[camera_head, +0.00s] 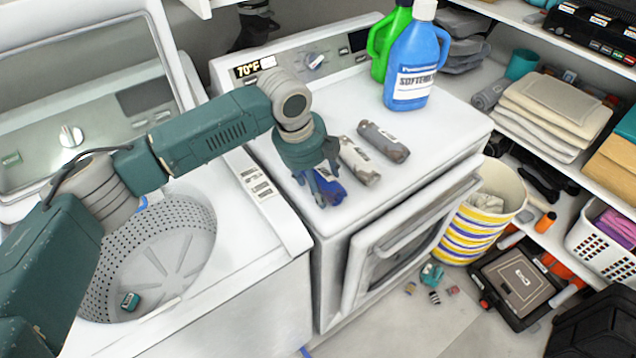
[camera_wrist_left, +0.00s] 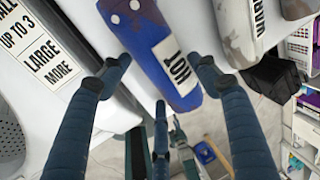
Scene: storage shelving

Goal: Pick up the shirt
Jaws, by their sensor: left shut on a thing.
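Three rolled cloth bundles with white labels lie side by side on top of the white dryer (camera_head: 425,150). They look like rolled shirts: a blue one (camera_head: 327,188), a pale patterned one (camera_head: 360,160) and a grey one (camera_head: 384,141). My left gripper (camera_head: 318,178) points down over the blue roll at the dryer's front left edge and is shut on it. In the left wrist view the blue roll (camera_wrist_left: 160,50) lies between the dark blue fingers (camera_wrist_left: 155,85), its label facing up. The finger contacts are partly hidden in the head view. My right gripper is not in view.
Green and blue detergent bottles (camera_head: 415,65) stand at the dryer's back right. An open washer (camera_head: 250,265) is on the left. Shelves with folded towels (camera_head: 555,110), a striped basket (camera_head: 480,225) and a black case (camera_head: 520,285) are at right.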

